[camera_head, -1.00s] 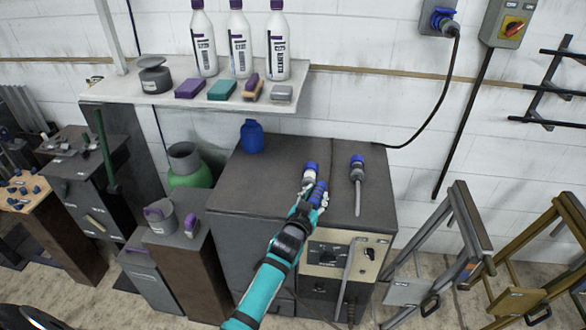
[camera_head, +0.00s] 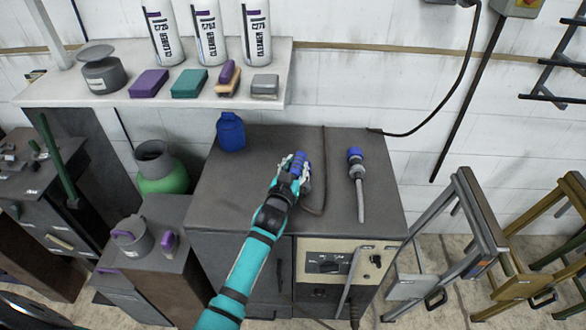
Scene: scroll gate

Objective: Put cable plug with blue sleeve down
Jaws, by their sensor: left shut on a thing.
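My left gripper (camera_head: 297,165) is over the top of the dark grey cabinet (camera_head: 240,185). It is shut on a cable plug with a blue sleeve (camera_head: 300,158). The gripper's fingers hide much of this plug. I cannot tell whether the plug touches the cabinet top. A second plug with a blue end and a grey cable tail (camera_head: 356,168) lies on the cabinet top, a little to the right and apart from the gripper. My right gripper is not in view.
A blue container (camera_head: 230,131) stands at the cabinet's back left. A shelf (camera_head: 60,92) with bottles and sponges is behind at left. A dark cable (camera_head: 324,180) runs over the cabinet top. Metal frames (camera_head: 470,230) stand at right. The cabinet's left front top is clear.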

